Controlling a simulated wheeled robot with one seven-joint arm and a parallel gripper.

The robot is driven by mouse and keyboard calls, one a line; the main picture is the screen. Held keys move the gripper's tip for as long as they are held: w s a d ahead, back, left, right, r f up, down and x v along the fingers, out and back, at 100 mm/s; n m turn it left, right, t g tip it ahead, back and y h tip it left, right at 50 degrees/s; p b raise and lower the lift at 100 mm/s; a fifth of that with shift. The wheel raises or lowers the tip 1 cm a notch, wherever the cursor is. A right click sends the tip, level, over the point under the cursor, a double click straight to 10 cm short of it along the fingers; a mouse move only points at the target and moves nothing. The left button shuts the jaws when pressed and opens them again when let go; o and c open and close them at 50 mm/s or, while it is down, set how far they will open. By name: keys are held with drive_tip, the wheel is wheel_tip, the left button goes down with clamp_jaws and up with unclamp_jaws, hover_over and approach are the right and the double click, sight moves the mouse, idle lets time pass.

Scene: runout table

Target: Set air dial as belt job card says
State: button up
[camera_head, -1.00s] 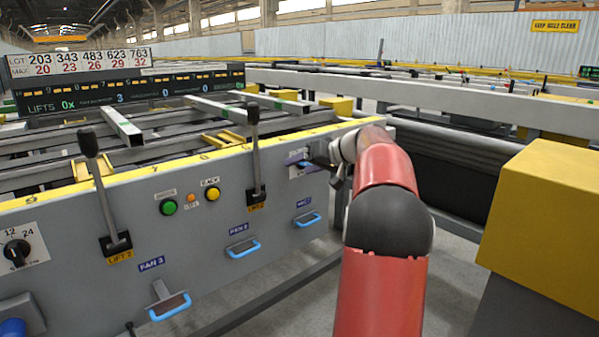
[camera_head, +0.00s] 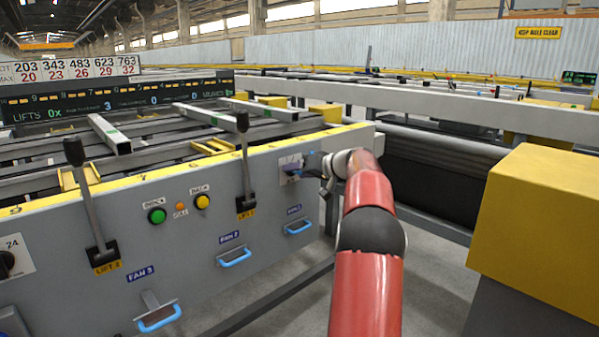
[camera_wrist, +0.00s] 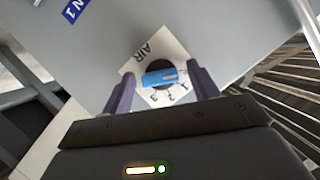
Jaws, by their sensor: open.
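The air dial (camera_wrist: 160,77) shows in the wrist view as a blue bar knob on a black disc, on a white plate (camera_wrist: 143,53) marked AIR. Printed marks by the knob are too small to read. My gripper (camera_wrist: 160,72) is open, with one dark finger on each side of the knob; I cannot tell whether they touch it. In the head view the dial plate (camera_head: 291,163) is at the panel's right end, and my wrist partly hides the dial. I cannot make out a belt job card in either view.
The grey panel (camera_head: 190,262) carries lift levers (camera_head: 245,165), green (camera_head: 157,216) and yellow (camera_head: 203,202) buttons and blue fan handles (camera_head: 236,257). A lot and max board (camera_head: 80,70) stands above a display (camera_head: 110,103). A yellow block (camera_head: 535,230) is at right.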

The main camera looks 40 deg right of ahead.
drive_tip(key=shift+c, duration=0.3)
drive_tip(key=c, duration=0.9)
drive_tip(key=shift+c, duration=0.2)
drive_tip(key=shift+d, duration=0.1)
drive_tip(key=m+t+y+p, duration=0.1)
drive_tip(key=m, duration=0.2)
drive_tip(key=m+y+p, duration=0.1)
drive_tip(key=m, duration=0.2)
drive_tip(key=m+t+y+p, duration=0.1)
drive_tip(key=m+y+p, duration=0.1)
drive_tip(key=m, duration=0.1)
drive_tip(key=shift+d+f+m+t, duration=0.1)
drive_tip(key=shift+f+m+t, duration=0.2)
drive_tip(key=shift+m, duration=0.1)
drive_tip(key=shift+m+t+y, duration=0.3)
drive_tip(key=shift+m+t, duration=0.3)
drive_tip(key=shift+m, duration=1)
